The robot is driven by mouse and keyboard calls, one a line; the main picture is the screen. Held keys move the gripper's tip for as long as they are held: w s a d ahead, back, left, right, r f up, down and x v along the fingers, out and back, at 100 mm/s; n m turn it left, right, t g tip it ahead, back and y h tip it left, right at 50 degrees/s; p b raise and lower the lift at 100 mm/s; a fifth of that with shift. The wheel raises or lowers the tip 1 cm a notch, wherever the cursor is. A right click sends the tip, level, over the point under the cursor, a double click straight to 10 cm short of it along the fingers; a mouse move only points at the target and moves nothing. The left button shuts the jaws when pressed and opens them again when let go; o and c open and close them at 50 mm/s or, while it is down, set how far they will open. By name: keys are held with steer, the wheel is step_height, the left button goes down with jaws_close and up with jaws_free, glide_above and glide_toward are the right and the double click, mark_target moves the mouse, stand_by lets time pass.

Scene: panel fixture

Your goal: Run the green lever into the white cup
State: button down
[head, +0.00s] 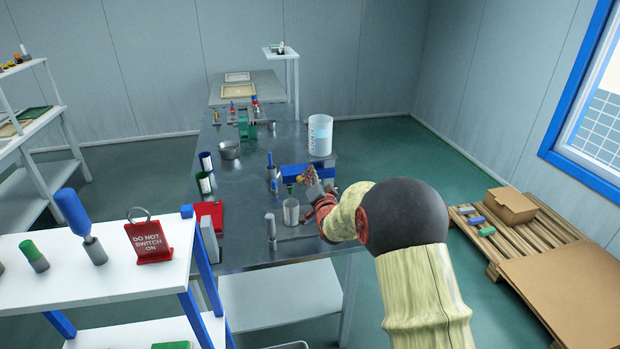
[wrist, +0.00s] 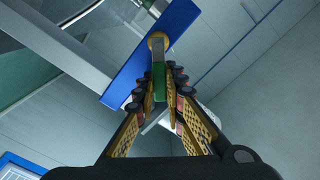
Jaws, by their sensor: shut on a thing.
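The blue panel (head: 318,169) stands on the metal table; in the wrist view it is a slanting blue bar (wrist: 133,73). A brass-coloured round mount (wrist: 158,40) sits on it. The green lever (wrist: 159,78) extends from this mount between my fingers. My gripper (head: 308,178) is at the panel in the head view. In the wrist view its yellow fingers (wrist: 163,80) are closed on the green lever. A white tub (head: 320,135) stands behind the panel. I cannot make out with certainty a white cup on the panel; my fingers hide part of that area.
A grey cup (head: 291,212) and a grey cylinder (head: 270,226) stand in front of the panel. A white shelf (head: 110,268) fills the front left.

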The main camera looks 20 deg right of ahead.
steer(key=shift+f, duration=0.1)
stand_by(0.4)
steer(key=c, duration=1.8)
jaws_free()
steer(key=shift+c, duration=0.2)
